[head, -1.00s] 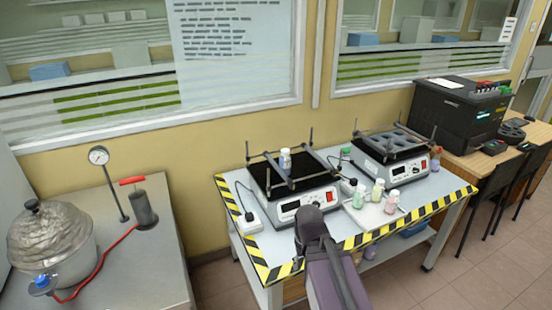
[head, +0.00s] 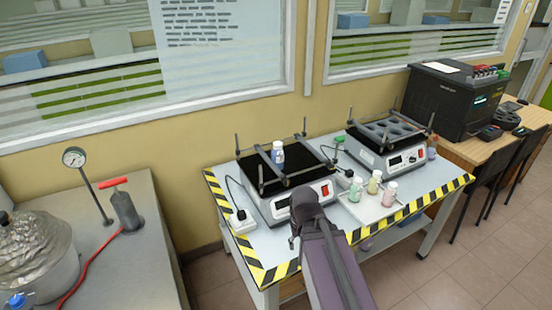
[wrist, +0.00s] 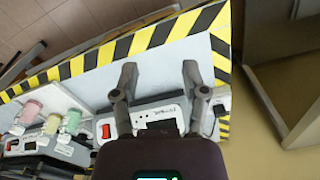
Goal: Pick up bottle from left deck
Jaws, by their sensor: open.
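The bottle (head: 277,154) stands upright on the black platform of the left shaker deck (head: 258,172) in the head view. It has a white cap and a blue-and-white body. My gripper shows in the wrist view (wrist: 160,74) with its two fingers spread and nothing between them. It is over the front of the table, with the front panel of a shaker (wrist: 158,118) beyond the fingers. In the head view my arm hides part of the left shaker's front, and the fingers are not clear. The deck bottle is not visible in the wrist view.
A white tray (head: 360,217) with several bottles stands right of the left shaker. The right shaker (head: 388,148) has an empty deck with round holes. Rods and bars frame the left deck. A grey bench (head: 130,265) with a pot and gauge is at left.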

